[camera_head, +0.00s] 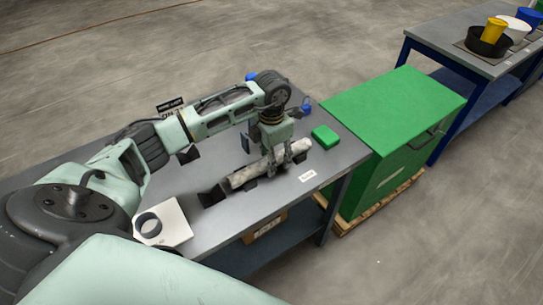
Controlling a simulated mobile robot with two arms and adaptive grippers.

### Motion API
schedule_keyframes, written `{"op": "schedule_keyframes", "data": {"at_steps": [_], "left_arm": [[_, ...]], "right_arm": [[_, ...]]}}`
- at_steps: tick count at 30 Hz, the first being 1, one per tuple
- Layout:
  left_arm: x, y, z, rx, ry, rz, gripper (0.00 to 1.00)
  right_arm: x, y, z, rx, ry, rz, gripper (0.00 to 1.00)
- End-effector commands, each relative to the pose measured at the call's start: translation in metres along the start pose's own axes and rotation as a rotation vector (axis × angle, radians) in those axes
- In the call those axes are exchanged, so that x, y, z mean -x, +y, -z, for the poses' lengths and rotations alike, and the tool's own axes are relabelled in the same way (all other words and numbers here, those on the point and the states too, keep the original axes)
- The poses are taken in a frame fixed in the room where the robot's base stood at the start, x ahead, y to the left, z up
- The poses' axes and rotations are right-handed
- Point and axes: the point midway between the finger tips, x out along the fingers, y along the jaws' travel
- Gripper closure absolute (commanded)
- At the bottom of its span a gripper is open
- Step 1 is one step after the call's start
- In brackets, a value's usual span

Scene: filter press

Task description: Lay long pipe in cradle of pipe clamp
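The long pipe (248,174) is mottled grey-white and lies slantwise over the grey workbench. Dark blocks of the pipe clamp (211,196) show at its left end and along its near side. The pipe lies along or just above the clamp; I cannot tell if it rests fully in the cradle. My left gripper (284,157) points down over the right part of the pipe, with its fingers at the pipe and apparently closed on it. The gripper hides part of the pipe. My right gripper is not in view.
The workbench (210,229) also bears a green box (325,137), a white plate with a dark ring (163,221), a small white label (307,176) and a blue item (306,107). A large green cabinet (390,110) on a pallet stands right. Another bench (460,35) holds containers.

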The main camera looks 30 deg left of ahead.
Motion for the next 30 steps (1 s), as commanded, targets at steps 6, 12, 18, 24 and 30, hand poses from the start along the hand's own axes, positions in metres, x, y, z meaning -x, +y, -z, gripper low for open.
{"op": "schedule_keyframes", "data": {"at_steps": [6, 12, 18, 24, 30], "left_arm": [[0.001, 0.0, 0.0, 0.0, 0.001, 0.0, 0.48], [0.026, 0.001, -0.001, 0.0, -0.003, -0.003, 0.48], [0.07, 0.001, -0.001, 0.0, -0.004, -0.003, 0.48], [0.104, 0.001, -0.001, 0.001, -0.003, -0.001, 0.48], [0.119, 0.0, 0.0, 0.0, -0.001, 0.0, 0.48]], "right_arm": [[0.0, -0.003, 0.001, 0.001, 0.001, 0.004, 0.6], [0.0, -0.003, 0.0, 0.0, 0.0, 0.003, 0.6], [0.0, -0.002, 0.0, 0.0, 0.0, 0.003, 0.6], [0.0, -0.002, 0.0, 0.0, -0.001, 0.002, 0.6], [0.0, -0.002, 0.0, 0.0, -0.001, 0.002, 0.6]]}}
